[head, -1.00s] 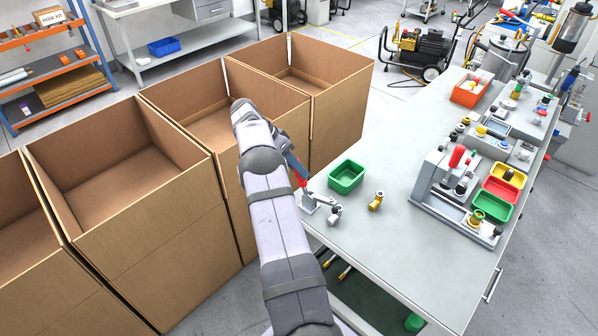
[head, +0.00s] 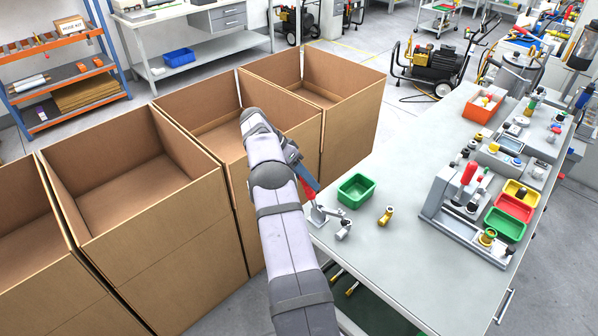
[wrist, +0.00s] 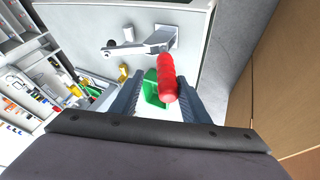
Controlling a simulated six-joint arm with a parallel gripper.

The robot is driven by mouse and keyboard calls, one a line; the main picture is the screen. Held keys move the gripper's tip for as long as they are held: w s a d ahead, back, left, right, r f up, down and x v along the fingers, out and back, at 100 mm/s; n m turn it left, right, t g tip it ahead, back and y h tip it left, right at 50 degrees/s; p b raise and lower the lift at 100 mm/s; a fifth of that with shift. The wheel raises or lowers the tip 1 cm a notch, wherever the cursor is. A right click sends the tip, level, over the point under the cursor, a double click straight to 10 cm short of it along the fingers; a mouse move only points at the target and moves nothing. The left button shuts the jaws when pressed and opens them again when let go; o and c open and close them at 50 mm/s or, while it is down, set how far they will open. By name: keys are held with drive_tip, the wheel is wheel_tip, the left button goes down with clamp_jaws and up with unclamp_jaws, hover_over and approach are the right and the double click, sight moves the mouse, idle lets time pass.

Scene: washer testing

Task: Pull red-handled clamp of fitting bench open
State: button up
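The red-handled clamp stands at the near left corner of the grey fitting bench (head: 405,245). Its red handle (head: 308,190) rises from a metal base (head: 318,214) and tilts up toward my gripper. In the wrist view the red grip (wrist: 167,80) lies between the two blue-grey fingers of my gripper (wrist: 160,82), nearer the right finger. A gap shows between the grip and the left finger, so the gripper looks open around the handle. The metal lever and base (wrist: 150,43) show beyond it. In the head view my arm partly hides the gripper.
A green bin (head: 356,189) and a brass fitting (head: 386,216) lie on the bench right of the clamp. A test fixture (head: 464,200) stands farther right. Large open cardboard boxes (head: 170,245) line the left, close to my arm. The bench middle is clear.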

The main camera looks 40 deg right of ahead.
drive_tip(key=p+v, duration=0.6)
drive_tip(key=shift+r, duration=0.25)
drive_tip(key=shift+p, duration=0.55)
drive_tip(key=shift+a, duration=0.1)
